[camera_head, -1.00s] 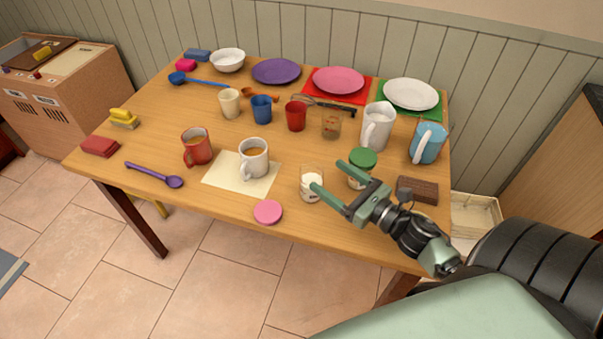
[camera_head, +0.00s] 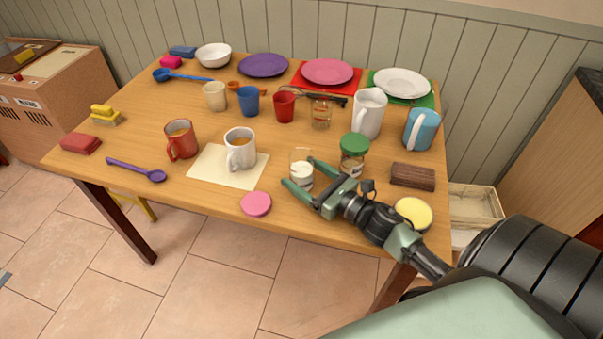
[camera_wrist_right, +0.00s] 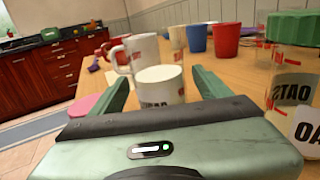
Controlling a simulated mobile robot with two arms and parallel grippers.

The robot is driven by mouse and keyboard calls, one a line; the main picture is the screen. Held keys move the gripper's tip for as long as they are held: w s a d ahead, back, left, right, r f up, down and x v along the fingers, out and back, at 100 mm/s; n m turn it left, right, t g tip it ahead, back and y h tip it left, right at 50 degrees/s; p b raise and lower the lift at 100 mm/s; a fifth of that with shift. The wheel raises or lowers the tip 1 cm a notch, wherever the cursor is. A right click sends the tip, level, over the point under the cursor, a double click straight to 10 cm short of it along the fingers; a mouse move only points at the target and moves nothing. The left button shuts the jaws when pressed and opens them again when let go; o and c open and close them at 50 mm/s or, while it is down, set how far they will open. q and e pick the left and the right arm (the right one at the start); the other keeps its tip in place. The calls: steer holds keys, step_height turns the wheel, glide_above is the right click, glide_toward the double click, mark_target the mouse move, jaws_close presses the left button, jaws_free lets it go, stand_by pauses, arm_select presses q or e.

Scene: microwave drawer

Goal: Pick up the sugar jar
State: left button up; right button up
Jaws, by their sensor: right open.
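The likely sugar jar (camera_head: 302,180) is a clear, open-topped glass jar with white contents, upright near the table's front edge. It also shows in the right wrist view (camera_wrist_right: 158,92), with a dark-lettered label I cannot read surely. My right gripper (camera_head: 298,174) is open, low over the table, its fingers pointing at the jar. In the wrist view the jar stands between the two fingers, with a gap visible on each side; I cannot tell how deep it sits between them. My left gripper is not in view.
A green-lidded jar (camera_head: 354,157), labelled OATS in the wrist view (camera_wrist_right: 290,85), stands close right of the gripper. A pink disc (camera_head: 256,204) lies front left, a white mug (camera_head: 239,152) left. A brown block (camera_head: 412,176) and yellow-topped round item (camera_head: 412,213) are right.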

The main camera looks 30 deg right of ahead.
steer(key=shift+w+a, duration=0.1)
steer(key=shift+w, duration=0.35)
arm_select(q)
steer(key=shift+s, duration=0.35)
arm_select(e)
steer(key=shift+c, duration=0.3)
steer(key=c, duration=1.6)
arm_select(q)
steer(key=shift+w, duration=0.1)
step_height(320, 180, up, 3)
steer(key=p, duration=0.3)
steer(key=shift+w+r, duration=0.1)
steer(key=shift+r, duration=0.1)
arm_select(e)
step_height(320, 180, up, 20)
